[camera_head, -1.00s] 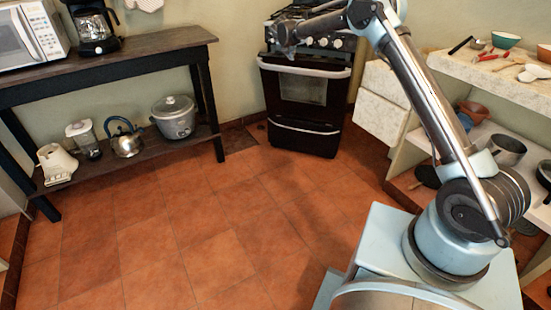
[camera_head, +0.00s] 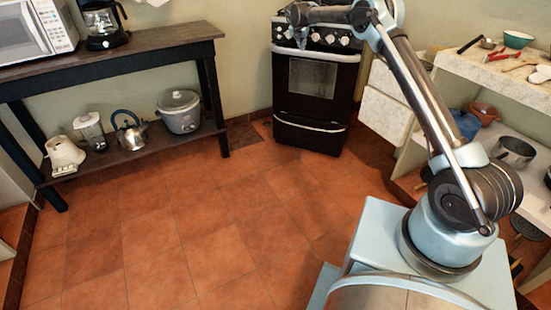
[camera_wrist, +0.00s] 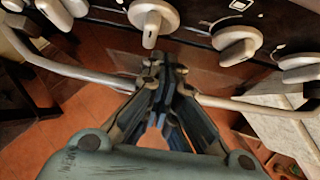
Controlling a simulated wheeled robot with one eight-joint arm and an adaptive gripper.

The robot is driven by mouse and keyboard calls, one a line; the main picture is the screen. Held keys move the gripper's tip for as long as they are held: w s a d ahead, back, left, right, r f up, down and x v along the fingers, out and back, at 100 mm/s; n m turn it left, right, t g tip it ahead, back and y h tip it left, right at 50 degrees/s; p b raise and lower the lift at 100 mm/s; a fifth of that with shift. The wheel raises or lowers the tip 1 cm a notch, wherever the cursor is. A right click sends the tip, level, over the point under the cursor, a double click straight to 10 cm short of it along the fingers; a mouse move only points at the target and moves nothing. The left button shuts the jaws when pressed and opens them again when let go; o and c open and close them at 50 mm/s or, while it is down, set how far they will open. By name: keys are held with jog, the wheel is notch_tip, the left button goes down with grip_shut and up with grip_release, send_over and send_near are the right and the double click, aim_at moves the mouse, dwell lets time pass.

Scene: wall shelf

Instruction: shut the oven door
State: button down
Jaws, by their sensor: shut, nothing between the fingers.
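The oven door (camera_head: 337,80), dark with a small window, is on the front of the stove against the back wall. It stands upright and looks shut or nearly so; I cannot tell if a small gap is left. Its pale handle (camera_head: 340,56) runs along its top, just below the knobs. In the wrist view the handle (camera_wrist: 75,74) crosses behind my gripper. My gripper (camera_wrist: 160,72) is shut and empty, its fingertips at the handle, below the knob panel. In the head view my gripper (camera_head: 299,36) is small and dark near the door's upper left.
Several control knobs (camera_wrist: 154,18) sit close beyond my fingertips. Pale drawers (camera_head: 383,112) and a shelf (camera_head: 495,72) with bowls and pans stand right of the stove. A dark table (camera_head: 130,60) stands left. The tiled floor (camera_head: 180,220) is clear.

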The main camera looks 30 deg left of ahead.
jog(key=v, duration=1.1)
jog(key=shift+s+r, duration=0.25)
jog(key=shift+r, duration=0.1)
